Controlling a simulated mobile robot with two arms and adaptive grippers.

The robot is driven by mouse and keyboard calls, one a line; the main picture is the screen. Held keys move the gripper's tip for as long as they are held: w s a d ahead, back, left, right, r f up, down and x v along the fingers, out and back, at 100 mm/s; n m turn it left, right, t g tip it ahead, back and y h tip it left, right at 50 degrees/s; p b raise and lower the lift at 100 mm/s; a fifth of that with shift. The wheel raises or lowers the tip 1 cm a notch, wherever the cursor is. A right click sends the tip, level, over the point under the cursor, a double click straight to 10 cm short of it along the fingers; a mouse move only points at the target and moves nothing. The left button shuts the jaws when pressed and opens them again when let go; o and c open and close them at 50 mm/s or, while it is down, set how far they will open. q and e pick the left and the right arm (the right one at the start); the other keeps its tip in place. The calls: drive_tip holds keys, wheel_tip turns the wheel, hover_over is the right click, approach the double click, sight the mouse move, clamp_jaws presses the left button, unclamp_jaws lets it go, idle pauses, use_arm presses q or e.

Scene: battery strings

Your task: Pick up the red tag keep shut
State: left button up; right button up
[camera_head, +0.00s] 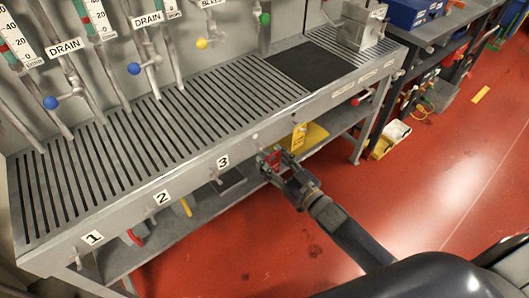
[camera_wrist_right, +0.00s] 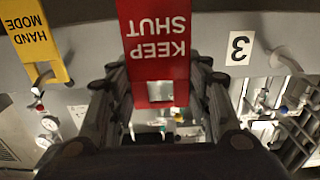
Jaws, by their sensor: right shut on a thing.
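The red tag (camera_wrist_right: 157,45) with white KEEP SHUT lettering, upside down in the right wrist view, sits between the fingers of my right gripper (camera_wrist_right: 156,88). A pale cut-out shows at its lower end in that view. In the head view my right gripper (camera_head: 271,164) is at the front edge of the slatted bench, to the right of the label 3, shut on the red tag (camera_head: 275,157). The tag is small and partly covered by the fingers there. I cannot tell whether it still touches a hook. My left gripper is not in view.
A yellow HAND MODE tag (camera_wrist_right: 38,42) hangs close beside the red one; it also shows in the head view (camera_head: 299,136). The bench (camera_head: 130,188) has pegs and labels 1, 2 and 3 along its front, with a lower shelf (camera_head: 170,225) beneath. The red floor (camera_head: 420,190) is open.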

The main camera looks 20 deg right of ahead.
drive_tip(key=v, duration=1.3)
drive_tip(key=shift+s+b, duration=0.2)
drive_tip(key=shift+b, duration=0.1)
drive_tip(key=s+a+r+m+h, duration=0.2)
drive_tip(key=r+h, duration=0.1)
drive_tip(key=r, duration=0.4)
drive_tip(key=s+a+r+m+t+h+p, duration=0.1)
drive_tip(key=s+a+r+m+h, duration=0.1)
drive_tip(key=r, duration=0.4)
drive_tip(key=shift+s+r+h, duration=0.3)
drive_tip(key=shift+r+h, duration=0.05)
drive_tip(key=shift+h, duration=0.25)
drive_tip(key=shift+a, duration=0.15)
